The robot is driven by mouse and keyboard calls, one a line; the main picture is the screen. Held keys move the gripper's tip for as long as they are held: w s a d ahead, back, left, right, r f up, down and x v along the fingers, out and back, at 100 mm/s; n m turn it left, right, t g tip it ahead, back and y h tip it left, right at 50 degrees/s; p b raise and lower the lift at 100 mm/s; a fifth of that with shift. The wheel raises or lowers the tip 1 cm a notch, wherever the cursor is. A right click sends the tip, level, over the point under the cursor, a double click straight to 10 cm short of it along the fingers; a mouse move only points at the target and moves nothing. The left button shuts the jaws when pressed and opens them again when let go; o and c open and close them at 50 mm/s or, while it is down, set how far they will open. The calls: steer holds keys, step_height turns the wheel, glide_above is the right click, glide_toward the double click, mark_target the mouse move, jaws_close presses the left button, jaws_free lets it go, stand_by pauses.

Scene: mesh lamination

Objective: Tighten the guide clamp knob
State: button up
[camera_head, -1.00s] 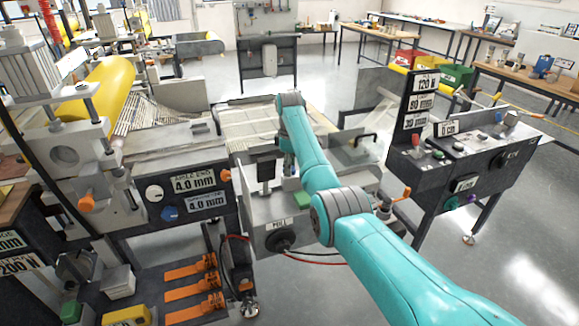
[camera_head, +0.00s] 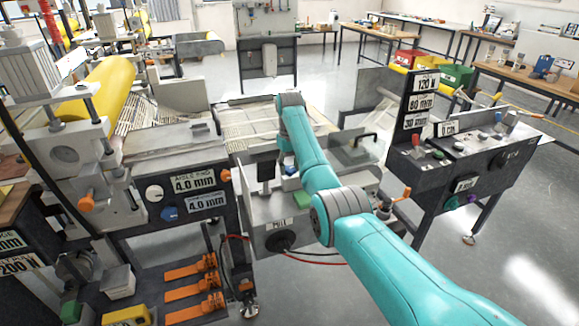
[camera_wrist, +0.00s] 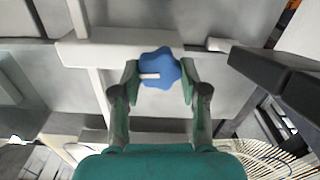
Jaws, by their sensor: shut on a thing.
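A blue lobed knob (camera_wrist: 163,66) with a white pointer mark sits on a pale grey bar in the wrist view. The mark points to the left. My gripper (camera_wrist: 160,80) is around the knob, one finger on its left and one on its right, shut on it. In the head view my teal arm reaches down over the middle of the machine. The fingers and the knob's grip are mostly hidden there behind the arm.
A dark panel (camera_head: 190,191) with a white knob, a blue knob and 4.0 mm labels stands to the left. A control console (camera_head: 478,160) stands to the right. Orange clamps (camera_head: 193,285) lie at lower left.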

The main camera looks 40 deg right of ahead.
mark_target(290, 168)
steer(key=shift+m, duration=0.5)
steer(key=o, duration=1.1)
steer(key=shift+o, duration=0.2)
step_height(290, 168, up, 12)
stand_by(0.4)
